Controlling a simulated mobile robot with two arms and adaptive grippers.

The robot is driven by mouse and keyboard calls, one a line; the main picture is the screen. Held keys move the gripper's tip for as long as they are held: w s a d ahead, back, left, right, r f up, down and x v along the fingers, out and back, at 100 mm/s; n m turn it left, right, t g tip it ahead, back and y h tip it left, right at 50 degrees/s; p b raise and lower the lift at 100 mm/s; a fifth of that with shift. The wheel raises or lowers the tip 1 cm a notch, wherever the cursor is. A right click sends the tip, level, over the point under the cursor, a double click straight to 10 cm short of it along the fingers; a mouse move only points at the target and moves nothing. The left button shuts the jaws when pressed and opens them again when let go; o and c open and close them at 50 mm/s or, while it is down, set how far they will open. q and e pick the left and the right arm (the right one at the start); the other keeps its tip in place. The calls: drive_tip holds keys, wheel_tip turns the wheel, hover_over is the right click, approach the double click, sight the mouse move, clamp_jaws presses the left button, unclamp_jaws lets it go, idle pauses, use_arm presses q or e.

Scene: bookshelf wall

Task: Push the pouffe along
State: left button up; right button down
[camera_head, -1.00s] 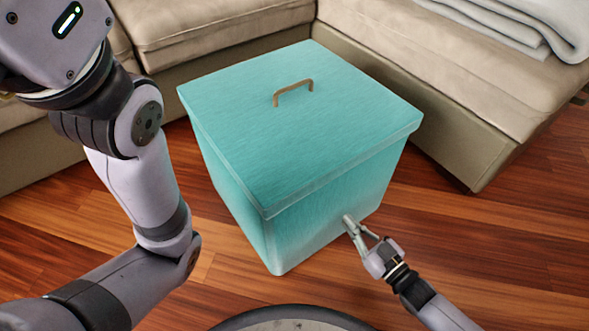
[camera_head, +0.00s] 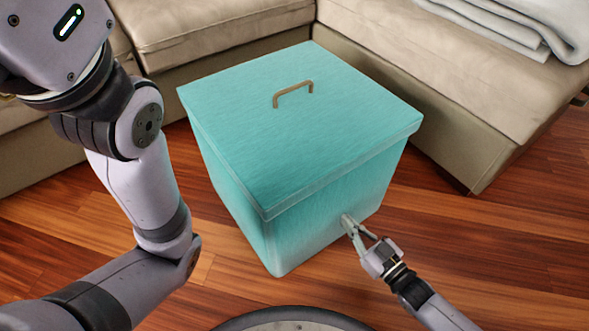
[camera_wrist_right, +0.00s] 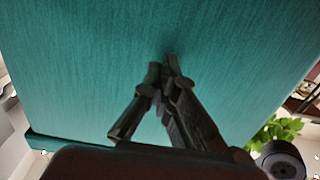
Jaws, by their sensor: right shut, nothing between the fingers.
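The pouffe (camera_head: 300,130) is a turquoise box with a flat lid and a brown handle (camera_head: 293,93) on top. It stands upright on the wooden floor in the middle of the head view. My right gripper (camera_head: 347,221) is shut and empty, its fingertips at the lower part of the pouffe's front right side, apparently touching it. In the right wrist view the pouffe's turquoise side (camera_wrist_right: 90,60) fills most of the picture, with the fingertips (camera_wrist_right: 168,65) close together against it. My left arm comes in from the left, but its gripper is out of view.
A beige corner sofa (camera_head: 215,32) stands behind the pouffe, and its right section (camera_head: 440,80) runs close along the pouffe's right side. A folded light blanket (camera_head: 520,25) lies on it. Wooden floor (camera_head: 520,240) is clear at the right and front.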

sight(341, 214)
idle(0.5)
drive_tip(key=shift+w+a, duration=0.45)
drive_tip(key=shift+w, duration=0.15)
drive_tip(key=shift+w+a+b, duration=0.2)
drive_tip(key=shift+w+b, duration=0.1)
drive_tip(key=shift+w, duration=0.05)
drive_tip(key=shift+b+x, duration=0.4)
drive_tip(key=shift+x, duration=1.55)
drive_tip(key=shift+b+x, duration=4.25)
drive_tip(key=shift+x, duration=5.1)
drive_tip(key=s+d+r+p, duration=0.2)
drive_tip(key=s+d+p, duration=0.1)
drive_tip(key=s+p, duration=0.2)
drive_tip(key=shift+d+p, duration=0.3)
drive_tip(key=shift+p, duration=0.65)
